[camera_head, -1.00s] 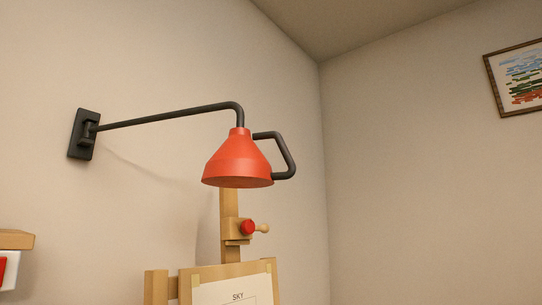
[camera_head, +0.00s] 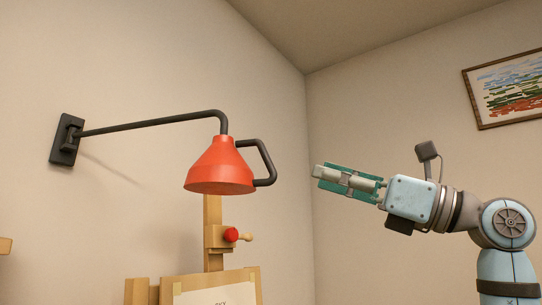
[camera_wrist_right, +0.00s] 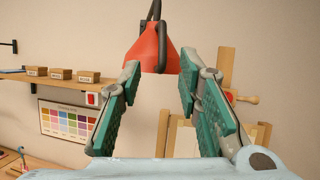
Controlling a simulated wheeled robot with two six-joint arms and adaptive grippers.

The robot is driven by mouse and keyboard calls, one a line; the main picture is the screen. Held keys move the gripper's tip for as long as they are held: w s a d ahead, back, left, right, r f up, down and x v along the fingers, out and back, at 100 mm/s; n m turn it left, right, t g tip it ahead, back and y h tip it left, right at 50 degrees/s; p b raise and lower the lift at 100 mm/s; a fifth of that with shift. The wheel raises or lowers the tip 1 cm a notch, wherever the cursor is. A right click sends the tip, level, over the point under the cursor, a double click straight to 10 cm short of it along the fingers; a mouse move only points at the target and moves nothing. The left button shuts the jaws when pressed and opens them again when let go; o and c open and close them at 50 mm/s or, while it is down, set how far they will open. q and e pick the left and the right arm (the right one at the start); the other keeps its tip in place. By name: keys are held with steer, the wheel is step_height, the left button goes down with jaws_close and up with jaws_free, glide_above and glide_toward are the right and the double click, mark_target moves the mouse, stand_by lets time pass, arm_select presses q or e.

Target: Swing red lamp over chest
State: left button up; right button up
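The red lamp (camera_head: 221,167) hangs from a black wall arm (camera_head: 150,124) with a dark bracket (camera_head: 66,139) on the left wall. A black looped handle (camera_head: 266,162) sticks out from its right side. My right gripper (camera_head: 318,175) is to the right of the handle, apart from it, pointing left. In the right wrist view its two green-padded fingers (camera_wrist_right: 158,85) are spread with nothing between them, and the red lamp (camera_wrist_right: 153,50) with its handle (camera_wrist_right: 163,85) shows beyond them. The chest is not recognisable in these frames. My left gripper is not in view.
A wooden easel (camera_head: 213,222) with a red knob (camera_head: 231,235) stands below the lamp. A framed picture (camera_head: 510,90) hangs on the right wall. The right wrist view shows a shelf with small boxes (camera_wrist_right: 62,74) and a colour chart (camera_wrist_right: 68,121).

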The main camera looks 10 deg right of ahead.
mark_target(267, 160)
steer(key=p+x, duration=0.3)
steer(key=x, duration=0.9)
steer(key=shift+w+f+p, duration=0.1)
steer(key=shift+f+p, duration=0.05)
steer(key=shift+p, duration=0.25)
steer(key=shift+w+a, duration=0.1)
steer(key=shift+a, duration=0.15)
steer(key=shift+w+d, duration=0.15)
steer(key=shift+w, duration=0.15)
steer(key=c, duration=0.6)
jaws_close()
